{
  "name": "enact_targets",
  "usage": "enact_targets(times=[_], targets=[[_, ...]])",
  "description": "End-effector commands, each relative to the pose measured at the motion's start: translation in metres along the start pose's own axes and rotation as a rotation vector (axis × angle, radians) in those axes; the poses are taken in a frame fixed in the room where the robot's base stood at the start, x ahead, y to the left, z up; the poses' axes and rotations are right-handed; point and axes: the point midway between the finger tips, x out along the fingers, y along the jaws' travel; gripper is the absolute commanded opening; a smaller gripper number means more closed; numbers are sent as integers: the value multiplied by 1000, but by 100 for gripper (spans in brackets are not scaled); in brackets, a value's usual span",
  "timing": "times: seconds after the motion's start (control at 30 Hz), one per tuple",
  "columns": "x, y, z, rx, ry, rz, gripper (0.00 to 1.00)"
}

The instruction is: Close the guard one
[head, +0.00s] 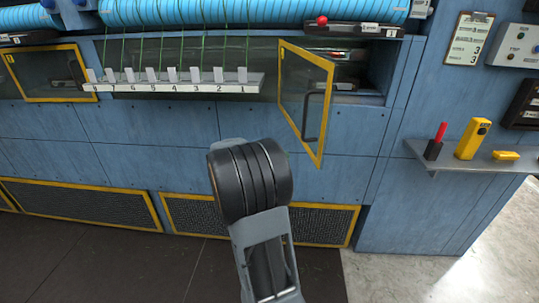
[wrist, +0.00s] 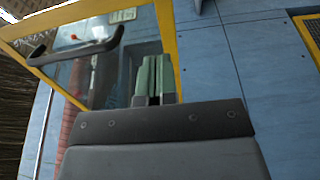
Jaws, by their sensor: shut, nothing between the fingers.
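The guard (head: 327,105), a clear panel in a yellow frame with a dark handle (head: 312,108), stands swung open at the right of the machine front in the head view. Its number is too small to read. In the wrist view the yellow frame (wrist: 172,45) and the dark handle (wrist: 80,52) fill the upper left. My gripper (wrist: 153,62) shows there as two greenish fingers, shut and empty, in front of the frame's corner region. I cannot tell whether they touch it. In the head view my wrist hides the fingers.
A second yellow-framed guard (head: 62,73) is at the left. A numbered white rail (head: 180,85) with green threads runs between. A wall shelf (head: 470,157) at the right holds red and yellow items. Yellow-edged grilles (head: 260,218) are low down.

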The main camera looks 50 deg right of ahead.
Motion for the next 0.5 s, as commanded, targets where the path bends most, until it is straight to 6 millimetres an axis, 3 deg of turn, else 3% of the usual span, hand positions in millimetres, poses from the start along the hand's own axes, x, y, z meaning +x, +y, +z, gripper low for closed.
enact_targets(times=[0.2, 0.5], targets=[[39, 2, 1, -2, -3, -1, 0], [68, 1, 0, -2, -1, -2, 0]])
